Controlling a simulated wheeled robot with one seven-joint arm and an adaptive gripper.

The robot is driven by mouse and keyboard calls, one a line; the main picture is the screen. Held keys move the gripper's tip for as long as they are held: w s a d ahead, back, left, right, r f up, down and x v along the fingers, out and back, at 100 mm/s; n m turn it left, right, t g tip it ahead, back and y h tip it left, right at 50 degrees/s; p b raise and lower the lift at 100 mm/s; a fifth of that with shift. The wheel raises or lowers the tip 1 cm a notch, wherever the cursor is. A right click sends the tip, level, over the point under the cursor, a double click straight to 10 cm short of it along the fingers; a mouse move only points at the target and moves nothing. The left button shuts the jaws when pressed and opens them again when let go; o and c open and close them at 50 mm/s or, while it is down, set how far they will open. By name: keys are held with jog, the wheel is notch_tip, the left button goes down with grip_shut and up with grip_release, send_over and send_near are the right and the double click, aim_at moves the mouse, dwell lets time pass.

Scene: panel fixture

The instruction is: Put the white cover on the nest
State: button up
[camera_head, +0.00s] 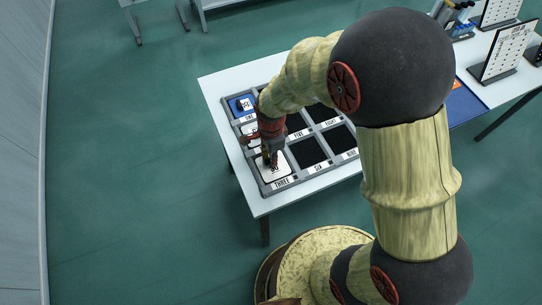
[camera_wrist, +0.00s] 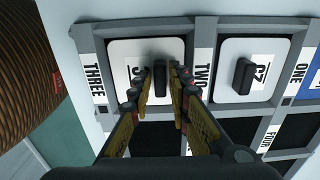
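A white cover (camera_head: 271,170) with a dark upright handle lies at the compartment marked THREE of the grey panel fixture (camera_head: 289,184). It also shows in the wrist view (camera_wrist: 122,50); its black print is partly hidden by my fingers. My gripper (camera_wrist: 163,72) is open, its two fingers on either side of that handle with small gaps seen. In the head view my gripper (camera_head: 272,155) is over this cover. A second white cover (camera_wrist: 262,49) with a dark handle sits in the compartment marked TWO. Whether the first cover is fully seated I cannot tell.
A blue panel (camera_head: 237,107) is in compartment ONE. The other compartments, such as SIX (camera_head: 306,152), look dark and empty. The fixture stands on a white table (camera_head: 215,88). Upright white boards (camera_head: 505,50) stand at the far right. My arm hides part of the fixture.

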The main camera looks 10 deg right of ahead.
jog(key=shift+o, duration=1.1)
jog(key=s+d+r+n+t+p, duration=0.1)
jog(key=s+d+r+n+p, duration=0.15)
jog(key=r, duration=1.05)
jog(key=s+d+r+n+t+p, duration=0.15)
jog(key=d+r+n, duration=0.25)
jog(key=r, duration=0.9)
jog(key=s+d+r+n+t, duration=0.3)
jog(key=s+d+r+n, duration=0.3)
jog(key=s+r+n, duration=0.2)
jog(key=shift+s+r, duration=0.15)
jog(key=shift+s, duration=0.85)
